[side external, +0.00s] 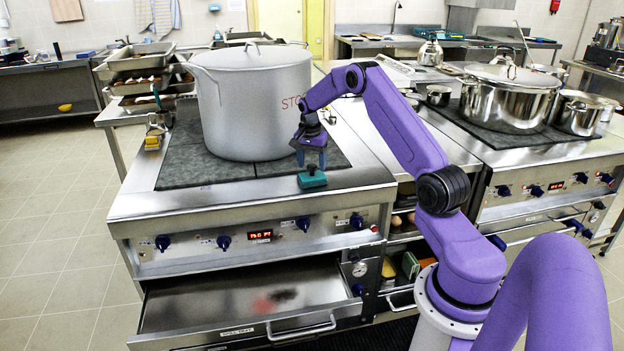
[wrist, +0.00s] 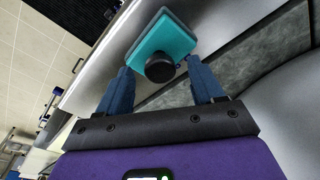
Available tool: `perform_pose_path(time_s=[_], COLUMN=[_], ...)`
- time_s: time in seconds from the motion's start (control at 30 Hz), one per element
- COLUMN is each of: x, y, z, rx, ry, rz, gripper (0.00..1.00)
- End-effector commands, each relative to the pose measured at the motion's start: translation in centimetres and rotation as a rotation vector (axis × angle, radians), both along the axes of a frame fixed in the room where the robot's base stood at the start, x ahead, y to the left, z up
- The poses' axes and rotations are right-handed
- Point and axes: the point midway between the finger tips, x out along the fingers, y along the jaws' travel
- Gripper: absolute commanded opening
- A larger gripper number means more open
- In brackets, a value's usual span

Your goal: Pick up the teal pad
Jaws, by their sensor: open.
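The teal pad (side external: 312,180) lies at the front right of the stove top, by the edge of the dark cooking plate, with a dark round knob on top. In the wrist view the teal pad (wrist: 163,50) shows with its black knob (wrist: 160,68) facing the camera. My gripper (side external: 312,160) is just above the pad, pointing down. In the wrist view my gripper (wrist: 161,80) is open, with its blue fingers apart on either side of the knob. The fingers do not appear to touch the pad.
A large grey stockpot (side external: 250,105) stands close to the left of my gripper on the dark plate (side external: 195,168). The drawer (side external: 245,305) below is pulled open. A yellow block (side external: 152,142) sits at the back left. A steel pot (side external: 505,95) stands on the right stove.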

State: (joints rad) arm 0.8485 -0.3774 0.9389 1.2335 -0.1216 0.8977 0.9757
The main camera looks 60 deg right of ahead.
Motion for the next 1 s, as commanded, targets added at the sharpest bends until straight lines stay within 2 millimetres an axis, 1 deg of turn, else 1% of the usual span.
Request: perform_pose_path(time_s=[0.03, 0.13, 0.23, 0.43, 0.47, 0.5, 0.57, 0.6, 0.63, 0.67, 1.0], x=[0.0, 0.0, 0.0, 0.1, 0.1, 0.1, 0.1, 0.1, 0.1, 0.1, 0.1], y=[-0.1, -0.2, -0.2, -0.2, -0.2, -0.2, -0.2, -0.2, -0.2, -0.2, -0.2], z=[-0.7, -1.7, -2.1, -2.1, -2.1, -2.1, -2.1, -2.0, -2.0, -2.0, -1.7], rx=[0.001, 0.0, 0.0, 0.0, 0.0, 0.0, 0.0, 0.0, 0.0, 0.0, -0.001], ry=[0.002, 0.001, 0.0, 0.0, 0.0, 0.0, 0.0, 0.0, 0.0, 0.0, -0.002], rz=[0.0, 0.001, 0.0, 0.0, 0.0, 0.0, 0.0, 0.0, 0.0, 0.0, 0.0], gripper=[0.67, 0.67, 0.67, 0.67, 0.6, 0.47, 0.28, 0.15, 0.05, 0.04, 0.04])
